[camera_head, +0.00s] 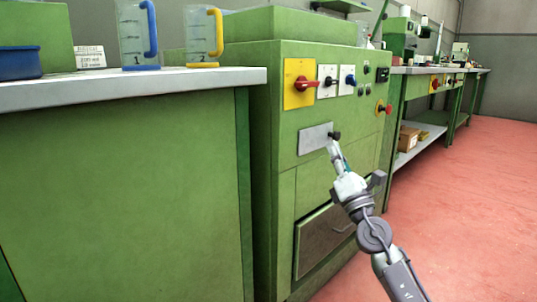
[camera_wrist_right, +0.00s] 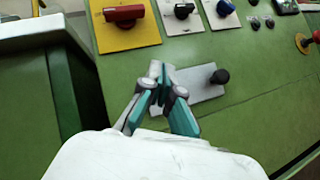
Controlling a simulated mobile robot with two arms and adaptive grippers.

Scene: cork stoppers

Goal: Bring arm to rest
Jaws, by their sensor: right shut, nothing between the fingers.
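My right gripper (camera_head: 335,150) is shut and empty in front of the green machine (camera_head: 285,200). In the right wrist view its fingertips (camera_wrist_right: 159,70) are together over a grey metal plate (camera_wrist_right: 200,86) with a black knob (camera_wrist_right: 220,76). In the head view the plate (camera_head: 315,139) and knob (camera_head: 334,135) show just above the fingertips. I cannot tell whether the fingers touch the plate. My left gripper is not in view.
A red rotary switch (camera_head: 307,86) on a yellow plate sits above. A counter (camera_head: 150,85) at left holds two measuring jugs (camera_head: 137,35) and a blue container (camera_head: 20,63). A metal drawer front (camera_head: 322,240) is lower down. Red floor (camera_head: 460,200) is clear at right.

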